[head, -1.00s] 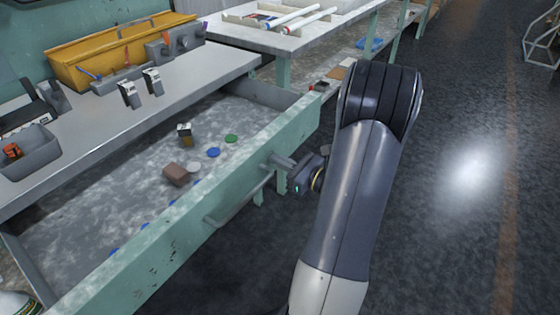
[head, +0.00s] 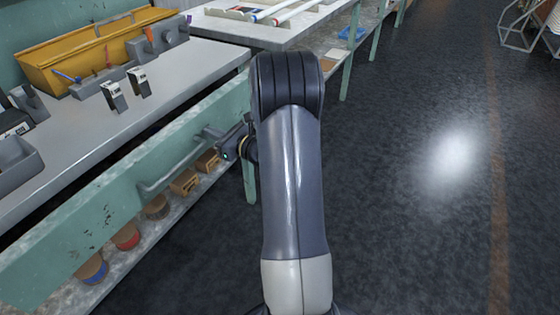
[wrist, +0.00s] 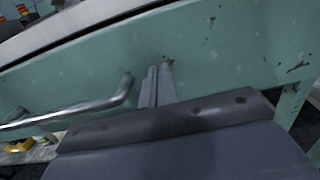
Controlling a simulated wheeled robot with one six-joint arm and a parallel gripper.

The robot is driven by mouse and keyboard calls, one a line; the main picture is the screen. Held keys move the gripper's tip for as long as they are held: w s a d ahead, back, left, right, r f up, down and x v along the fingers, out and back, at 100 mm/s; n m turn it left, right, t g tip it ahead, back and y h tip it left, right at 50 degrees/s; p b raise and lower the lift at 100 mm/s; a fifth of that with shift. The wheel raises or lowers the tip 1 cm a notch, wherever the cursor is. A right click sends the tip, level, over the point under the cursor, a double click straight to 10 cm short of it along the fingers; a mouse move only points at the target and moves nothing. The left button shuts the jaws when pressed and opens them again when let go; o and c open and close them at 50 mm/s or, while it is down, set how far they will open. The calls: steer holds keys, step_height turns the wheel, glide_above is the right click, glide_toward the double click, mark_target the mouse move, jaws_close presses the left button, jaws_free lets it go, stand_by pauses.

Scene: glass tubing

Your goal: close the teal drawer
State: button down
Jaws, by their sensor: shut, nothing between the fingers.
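The teal drawer (head: 100,208) is under the grey worktop. Its front lies close along the worktop's front edge in the head view, and its inside is hidden. The wrist view shows the scratched teal front (wrist: 225,45) with a narrow dark line under the worktop edge; I cannot tell whether a small gap is left. The metal bar handle (head: 168,176) also shows in the wrist view (wrist: 75,112). My gripper (head: 211,132) is shut and empty. In the wrist view its fingertips (wrist: 160,72) are at the drawer front, just right of the handle's end, and appear to touch it.
A yellow toolbox (head: 85,52) and clips (head: 114,97) stand on the worktop (head: 175,85). A low shelf under the drawer holds several brushes or blocks (head: 126,237). Another bench (head: 285,35) stands beyond. The dark floor (head: 400,220) to the right is clear.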

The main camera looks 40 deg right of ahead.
steer(key=b+x, duration=0.1)
steer(key=x, duration=0.7)
steer(key=shift+f, duration=0.1)
steer(key=shift+w+r, duration=0.1)
steer(key=shift+r, duration=0.2)
